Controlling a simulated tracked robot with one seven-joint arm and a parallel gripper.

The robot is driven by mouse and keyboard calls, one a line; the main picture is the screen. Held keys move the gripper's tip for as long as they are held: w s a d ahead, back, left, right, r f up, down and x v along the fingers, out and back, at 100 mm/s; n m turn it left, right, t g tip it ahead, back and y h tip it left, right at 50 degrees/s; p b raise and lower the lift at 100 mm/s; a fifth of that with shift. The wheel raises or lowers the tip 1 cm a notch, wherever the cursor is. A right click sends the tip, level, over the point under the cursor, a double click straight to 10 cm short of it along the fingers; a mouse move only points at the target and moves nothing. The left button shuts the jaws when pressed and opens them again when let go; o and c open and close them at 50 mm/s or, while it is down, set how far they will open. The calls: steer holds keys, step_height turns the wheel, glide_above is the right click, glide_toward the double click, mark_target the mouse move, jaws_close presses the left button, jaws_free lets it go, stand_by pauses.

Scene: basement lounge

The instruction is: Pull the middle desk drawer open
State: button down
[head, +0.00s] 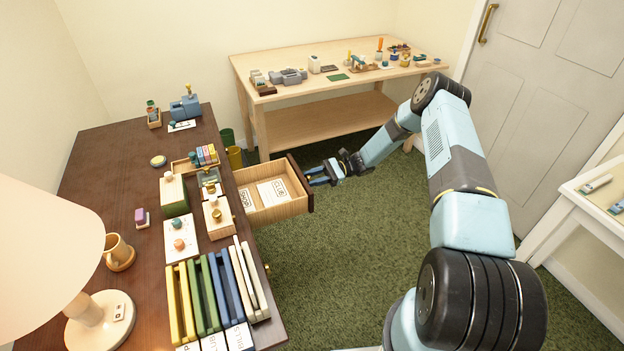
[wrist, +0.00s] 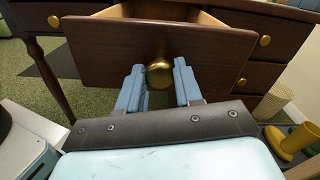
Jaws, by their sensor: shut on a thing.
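The middle desk drawer (head: 262,204) stands pulled out from the dark wooden desk (head: 132,188). White cards lie inside it. In the wrist view the drawer's dark front (wrist: 110,52) fills the upper middle, with a round brass knob (wrist: 159,75) at its centre. My gripper (head: 316,177) is at the drawer front, and its blue fingers (wrist: 158,84) stand one on each side of the knob. It is shut on the knob. The drawer's inside shows above its front edge.
The desk top holds a lamp (head: 88,312), a mug (head: 119,252), upright files and small boxes. A light workbench (head: 270,111) with tools stands behind. Green carpet (head: 335,262) lies open between the desk and my arm.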

steer(key=c, duration=0.8)
jaws_free()
steer(key=shift+o, duration=0.2)
steer(key=v, duration=1.3)
steer(key=shift+w+d, duration=0.2)
steer(key=shift+d, duration=0.15)
